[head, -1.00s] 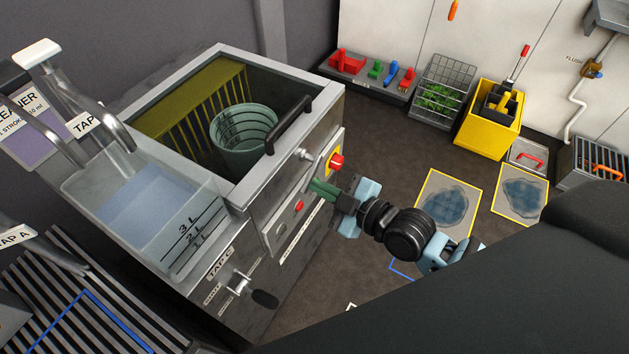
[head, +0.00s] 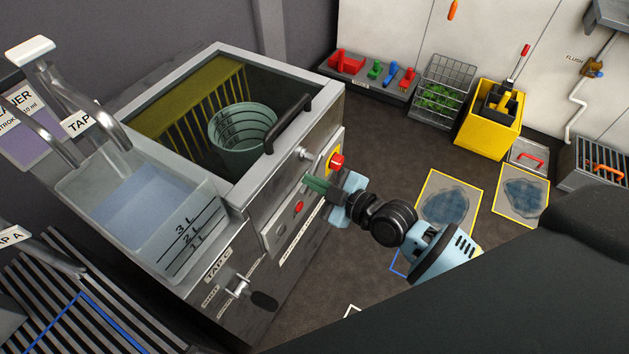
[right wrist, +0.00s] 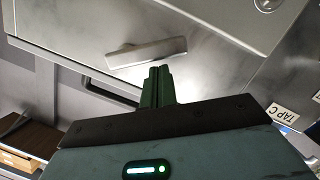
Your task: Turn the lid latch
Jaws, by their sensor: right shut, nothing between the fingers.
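The steel washing unit (head: 222,232) stands at the left, with a black bar handle (head: 290,124) at the edge of its open-looking top. A small silver fitting (head: 305,153), possibly the lid latch, sits on its front below that handle. My right gripper (head: 311,185), with green fingers, is shut and empty in front of the panel, just below the fitting. In the right wrist view its fingers (right wrist: 158,74) are together, pointing at a flat grey bar (right wrist: 147,53) on bright metal, which may be the latch. I cannot tell whether they touch it. My left gripper is out of view.
A red button on yellow (head: 336,162) is close above my right gripper. Tap C's lever (head: 263,299) is lower down. A green bucket (head: 242,138) stands inside the unit, and a clear water tank (head: 140,215) is beside it.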

